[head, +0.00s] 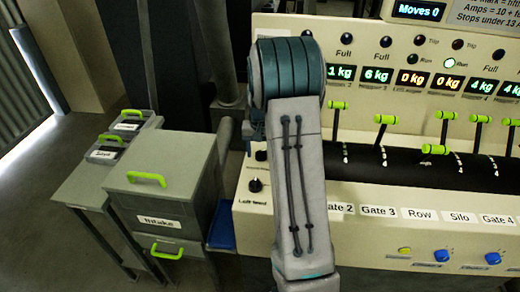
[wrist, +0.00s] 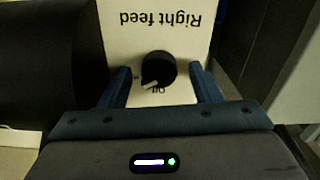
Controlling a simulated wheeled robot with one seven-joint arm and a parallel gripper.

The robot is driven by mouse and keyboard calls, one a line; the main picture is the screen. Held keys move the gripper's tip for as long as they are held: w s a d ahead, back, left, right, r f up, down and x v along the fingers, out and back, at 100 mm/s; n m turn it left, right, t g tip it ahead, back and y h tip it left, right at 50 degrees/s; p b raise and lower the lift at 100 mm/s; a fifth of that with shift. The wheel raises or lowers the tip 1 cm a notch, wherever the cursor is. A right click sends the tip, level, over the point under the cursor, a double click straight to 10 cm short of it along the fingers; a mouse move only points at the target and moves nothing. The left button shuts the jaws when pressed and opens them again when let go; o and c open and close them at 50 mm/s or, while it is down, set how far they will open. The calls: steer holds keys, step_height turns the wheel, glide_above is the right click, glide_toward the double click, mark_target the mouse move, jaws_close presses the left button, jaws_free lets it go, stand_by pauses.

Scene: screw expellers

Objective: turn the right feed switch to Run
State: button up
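The right feed switch (wrist: 158,68) is a round black knob on a cream panel in the wrist view. The label "Right feed" (wrist: 154,19) appears upside down above it. Its pale pointer mark is at the knob's lower left, beside small upside-down lettering that looks like "Off". More small lettering at the knob's left is too small to read. My gripper (wrist: 162,73) is open, with one blue finger on each side of the knob. Gaps show between both fingers and the knob. In the head view my arm hides the gripper, and I cannot make out the right switch.
The head view shows a cream console with gate labels (head: 378,211), green-handled levers (head: 386,119), weight displays (head: 376,75) and a left feed knob (head: 255,184). A grey Intake drawer cabinet (head: 160,195) stands left of it. A dark cylinder (wrist: 50,60) fills the wrist view's left.

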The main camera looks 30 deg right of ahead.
steer(key=shift+r, duration=0.15)
step_height(320, 180, up, 14)
steer(key=b, duration=0.1)
steer(key=shift+f, duration=0.2)
stand_by(0.4)
steer(key=s+a+r+n+t, duration=0.2)
steer(key=s+a+r+n, duration=0.1)
steer(key=s+a, duration=0.8)
steer(key=s+a+f+n, duration=0.1)
steer(key=s+a+f, duration=0.1)
steer(key=s, duration=0.5)
steer(key=s+a+f+n+t, duration=0.1)
steer(key=s+a, duration=0.2)
steer(key=s, duration=0.4)
steer(key=shift+s+a+f+n, duration=0.15)
steer(key=shift+s+f+n, duration=0.15)
steer(key=shift+s+f, duration=0.1)
